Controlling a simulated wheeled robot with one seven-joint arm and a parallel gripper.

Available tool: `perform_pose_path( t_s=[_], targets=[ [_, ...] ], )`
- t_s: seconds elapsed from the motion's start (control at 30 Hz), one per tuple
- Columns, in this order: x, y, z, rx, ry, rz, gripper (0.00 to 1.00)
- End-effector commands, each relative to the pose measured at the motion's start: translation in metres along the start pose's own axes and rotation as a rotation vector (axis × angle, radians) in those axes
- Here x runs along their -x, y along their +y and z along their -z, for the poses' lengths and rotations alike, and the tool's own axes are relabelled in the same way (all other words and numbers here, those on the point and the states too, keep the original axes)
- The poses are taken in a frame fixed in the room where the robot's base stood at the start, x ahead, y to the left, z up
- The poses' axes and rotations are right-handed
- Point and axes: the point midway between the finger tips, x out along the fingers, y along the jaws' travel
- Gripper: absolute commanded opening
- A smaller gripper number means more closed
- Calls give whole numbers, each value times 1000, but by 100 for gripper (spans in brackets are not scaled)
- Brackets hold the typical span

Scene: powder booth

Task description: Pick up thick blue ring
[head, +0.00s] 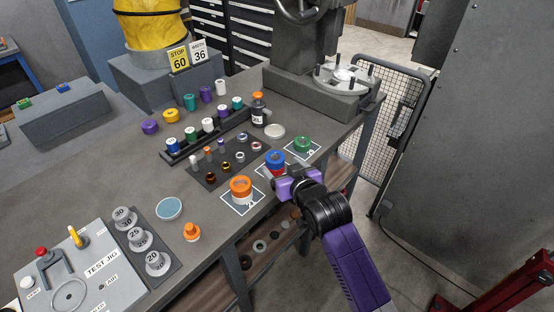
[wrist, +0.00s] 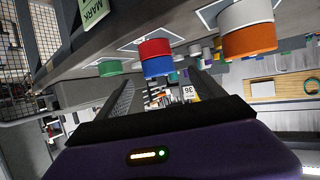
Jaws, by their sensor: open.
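The thick blue ring (head: 275,155) sits on top of a red ring (head: 276,167), stacked on a white square at the table's front edge. In the wrist view, which is turned over, the blue ring (wrist: 158,67) shows below the red one (wrist: 154,48). My gripper (head: 280,181) is open and empty on the near side of this stack. In the wrist view its two fingers (wrist: 163,88) stand apart, with the blue ring ahead between their lines. My gripper partly hides the stack's lower part in the head view.
An orange-topped white stack (head: 241,187) stands to the left and a green ring (head: 302,143) to the right, each on its own white square. A dark tray (head: 208,178) with small parts lies behind. A mesh guard (head: 388,110) stands right of the table.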

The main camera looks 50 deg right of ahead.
Motion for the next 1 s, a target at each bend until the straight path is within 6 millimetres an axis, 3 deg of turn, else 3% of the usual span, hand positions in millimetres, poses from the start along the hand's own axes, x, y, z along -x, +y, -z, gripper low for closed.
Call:
perform_pose_path(
  t_s=[0.4, 0.73, 1.0],
  targets=[
    [-48, 4, 1, 0, 1, 0, 78],
    [-54, 4, 1, 1, 2, 0, 78],
    [-54, 4, 1, 1, 2, 0, 27]
  ],
)
